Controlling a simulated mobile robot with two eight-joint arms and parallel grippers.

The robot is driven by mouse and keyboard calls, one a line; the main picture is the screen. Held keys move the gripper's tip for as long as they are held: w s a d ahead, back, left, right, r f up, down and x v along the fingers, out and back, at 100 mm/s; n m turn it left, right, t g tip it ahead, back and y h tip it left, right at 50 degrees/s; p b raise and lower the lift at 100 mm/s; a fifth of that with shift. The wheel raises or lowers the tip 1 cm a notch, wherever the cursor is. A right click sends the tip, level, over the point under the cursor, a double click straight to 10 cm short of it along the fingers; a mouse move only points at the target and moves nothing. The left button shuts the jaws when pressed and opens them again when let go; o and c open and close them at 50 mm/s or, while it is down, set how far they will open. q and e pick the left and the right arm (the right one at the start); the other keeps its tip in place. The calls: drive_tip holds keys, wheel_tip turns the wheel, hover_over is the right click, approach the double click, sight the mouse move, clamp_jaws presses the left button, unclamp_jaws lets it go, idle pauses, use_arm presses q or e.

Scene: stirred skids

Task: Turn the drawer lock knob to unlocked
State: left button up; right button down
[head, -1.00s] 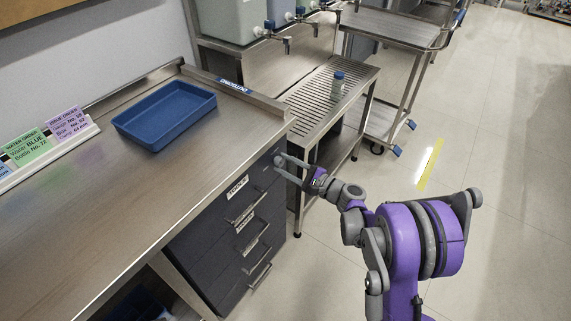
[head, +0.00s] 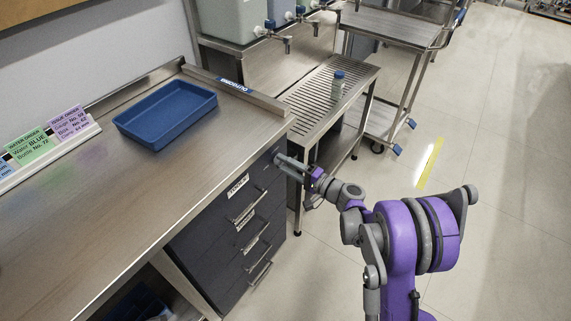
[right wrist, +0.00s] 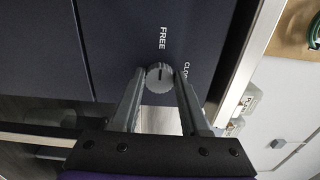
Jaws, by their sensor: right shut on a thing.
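The lock knob (right wrist: 159,77) is a small grey ribbed disc on the dark drawer front (right wrist: 115,30), seen in the right wrist view. The word FREE is printed above it, and a second word starting CLO is partly hidden by a finger. A dark line on the knob's face points up in that view, roughly toward FREE. My right gripper (right wrist: 160,88) is shut on the knob, one finger on each side. In the head view my right gripper (head: 279,160) is at the upper right of the drawer cabinet (head: 222,215), hiding the knob. My left gripper is out of view.
The steel counter (head: 90,215) runs above the drawers and carries a blue tray (head: 165,113) and card holder. A slatted steel stand (head: 310,105) with a small bottle (head: 338,85) is just beyond the gripper. The floor on the right is open.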

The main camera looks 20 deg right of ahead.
idle(0.3)
drive_tip(key=shift+c, duration=2.1)
unclamp_jaws()
drive_tip(key=v, duration=1)
drive_tip(key=shift+s+d+p, duration=0.25)
drive_tip(key=shift+s+p, duration=0.05)
drive_tip(key=shift+p, duration=0.1)
